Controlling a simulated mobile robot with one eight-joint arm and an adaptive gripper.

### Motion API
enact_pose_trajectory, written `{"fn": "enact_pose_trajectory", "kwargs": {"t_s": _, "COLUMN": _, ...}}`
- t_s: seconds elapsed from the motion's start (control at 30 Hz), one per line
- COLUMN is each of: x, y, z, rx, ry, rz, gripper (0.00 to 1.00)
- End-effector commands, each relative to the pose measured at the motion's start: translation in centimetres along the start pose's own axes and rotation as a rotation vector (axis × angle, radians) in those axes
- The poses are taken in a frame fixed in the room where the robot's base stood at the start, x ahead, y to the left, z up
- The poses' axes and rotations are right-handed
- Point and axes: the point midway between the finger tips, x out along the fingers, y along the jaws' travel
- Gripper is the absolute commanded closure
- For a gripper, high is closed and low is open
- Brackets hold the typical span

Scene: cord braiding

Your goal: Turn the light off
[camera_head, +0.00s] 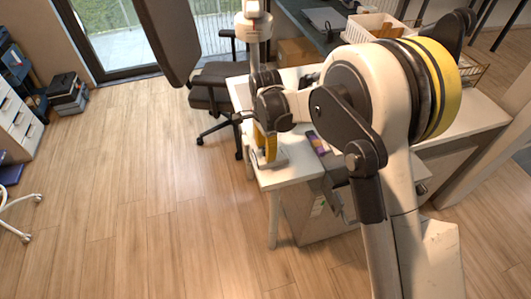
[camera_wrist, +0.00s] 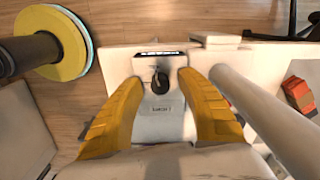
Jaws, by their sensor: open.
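A light-coloured box with a small black knob-like switch (camera_wrist: 160,80) sits on the white desk in the wrist view. The switch lies between my gripper's two yellow fingers. Faint lettering shows below it, and a dark strip runs along the box's far edge. My gripper (camera_wrist: 160,84) is open, with one finger on each side of the switch. I cannot tell whether either finger touches it. In the head view my gripper (camera_head: 265,146) points down over the near left corner of the white desk (camera_head: 287,176). The switch itself cannot be made out there. No lamp is clearly visible.
A white basket (camera_head: 372,27) stands farther back. A dark office chair (camera_head: 215,85) is behind the desk's left side. A red-orange item (camera_wrist: 298,94) shows at right. The wooden floor (camera_head: 130,190) at left is clear.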

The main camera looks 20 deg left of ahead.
Motion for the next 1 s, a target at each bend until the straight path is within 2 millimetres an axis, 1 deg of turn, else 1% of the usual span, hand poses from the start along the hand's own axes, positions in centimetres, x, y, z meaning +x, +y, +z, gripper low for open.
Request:
{"fn": "enact_pose_trajectory", "kwargs": {"t_s": 0.1, "x": 0.44, "y": 0.01, "z": -0.01, "rx": 0.0, "ry": 0.0, "rz": 0.0, "gripper": 0.55}}
{"fn": "enact_pose_trajectory", "kwargs": {"t_s": 0.3, "x": 0.4, "y": 0.0, "z": -0.01, "rx": 0.0, "ry": 0.0, "rz": 0.0, "gripper": 0.55}}
{"fn": "enact_pose_trajectory", "kwargs": {"t_s": 0.33, "x": 0.39, "y": 0.0, "z": -0.01, "rx": 0.0, "ry": 0.0, "rz": 0.0, "gripper": 0.57}}
{"fn": "enact_pose_trajectory", "kwargs": {"t_s": 0.37, "x": 0.39, "y": 0.0, "z": -0.01, "rx": 0.0, "ry": 0.0, "rz": 0.0, "gripper": 0.66}}
{"fn": "enact_pose_trajectory", "kwargs": {"t_s": 0.4, "x": 0.39, "y": 0.0, "z": -0.01, "rx": 0.0, "ry": 0.0, "rz": 0.0, "gripper": 0.78}}
{"fn": "enact_pose_trajectory", "kwargs": {"t_s": 0.47, "x": 0.38, "y": 0.0, "z": -0.01, "rx": 0.0, "ry": 0.0, "rz": 0.0, "gripper": 0.97}}
{"fn": "enact_pose_trajectory", "kwargs": {"t_s": 0.5, "x": 0.38, "y": 0.0, "z": -0.01, "rx": 0.0, "ry": 0.0, "rz": 0.0, "gripper": 1.0}}
{"fn": "enact_pose_trajectory", "kwargs": {"t_s": 0.77, "x": 0.37, "y": 0.01, "z": 0.0, "rx": -0.014, "ry": 0.0, "rz": 0.0, "gripper": 1.0}}
{"fn": "enact_pose_trajectory", "kwargs": {"t_s": 1.0, "x": 0.36, "y": 0.02, "z": 0.0, "rx": -0.105, "ry": 0.0, "rz": 0.0, "gripper": 1.0}}
